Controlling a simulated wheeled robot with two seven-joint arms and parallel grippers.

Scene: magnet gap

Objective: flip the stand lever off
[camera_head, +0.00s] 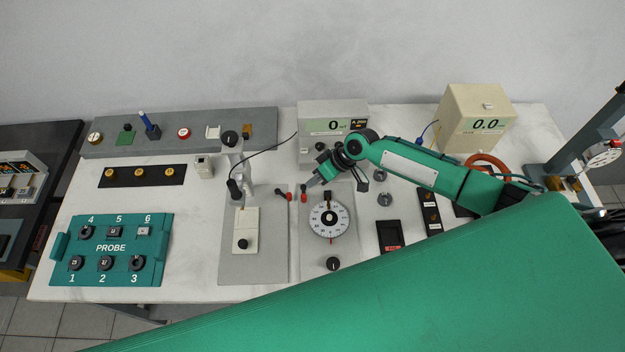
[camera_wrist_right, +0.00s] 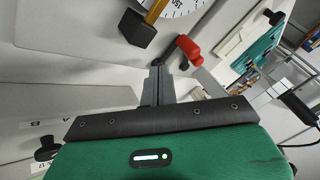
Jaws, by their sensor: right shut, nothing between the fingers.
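My right gripper (camera_head: 312,184) is shut and empty, just above the dial-side lever. In the wrist view its fingers (camera_wrist_right: 158,78) are together, with a red lever handle (camera_wrist_right: 189,49) close by their tips; I cannot tell whether they touch. My left gripper is out of view.
The round white dial (camera_head: 317,218) and a black knob (camera_head: 333,264) are near my right gripper. A display box (camera_head: 310,108) stands behind it. A teal PROBE panel (camera_head: 110,262) lies at the left. My green arm crosses the right side.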

